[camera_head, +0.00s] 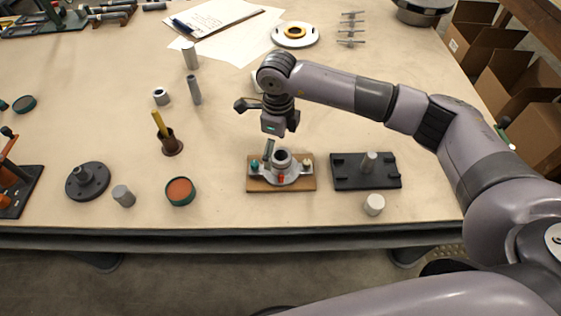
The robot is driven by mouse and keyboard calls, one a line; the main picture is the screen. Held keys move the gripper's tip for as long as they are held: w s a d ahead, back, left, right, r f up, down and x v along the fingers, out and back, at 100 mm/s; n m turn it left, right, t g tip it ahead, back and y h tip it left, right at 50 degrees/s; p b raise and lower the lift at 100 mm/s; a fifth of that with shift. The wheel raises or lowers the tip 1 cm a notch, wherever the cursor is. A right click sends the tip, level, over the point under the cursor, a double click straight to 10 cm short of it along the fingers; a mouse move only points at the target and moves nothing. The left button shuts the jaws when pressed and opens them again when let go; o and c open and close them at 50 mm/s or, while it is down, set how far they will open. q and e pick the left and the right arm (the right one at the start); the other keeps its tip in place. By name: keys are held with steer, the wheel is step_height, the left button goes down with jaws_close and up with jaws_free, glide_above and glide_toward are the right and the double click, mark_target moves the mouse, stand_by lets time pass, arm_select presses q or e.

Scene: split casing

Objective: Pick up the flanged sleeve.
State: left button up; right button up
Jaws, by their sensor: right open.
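A dark round flange with a short hub (88,181) lies on the table at the left front; it looks most like the flanged sleeve, though I cannot be sure. A grey casing part with an upright ring (283,160) sits on a wooden board (262,186) at the front middle. My right gripper (268,118) is open and empty, above the table just behind that board. It is well to the right of the dark flange and apart from it. My left gripper is not in view.
A dark fixture plate with a peg (366,183) and a white cylinder (374,204) stand right of the board. A red-topped round tin (180,191), a grey cylinder (123,196) and a brown cup (171,146) stand left. A pale disc with a golden ring (295,34) lies behind.

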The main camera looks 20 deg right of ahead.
steer(key=shift+s+f, duration=0.1)
steer(key=shift+f, duration=0.9)
steer(key=shift+s+f+p, duration=0.15)
steer(key=shift+f+p, duration=0.2)
steer(key=shift+p, duration=0.2)
steer(key=f, duration=0.1)
steer(key=f+p, duration=0.1)
steer(key=f, duration=0.1)
steer(key=shift+s+d+f, duration=0.2)
steer(key=shift+f, duration=0.45)
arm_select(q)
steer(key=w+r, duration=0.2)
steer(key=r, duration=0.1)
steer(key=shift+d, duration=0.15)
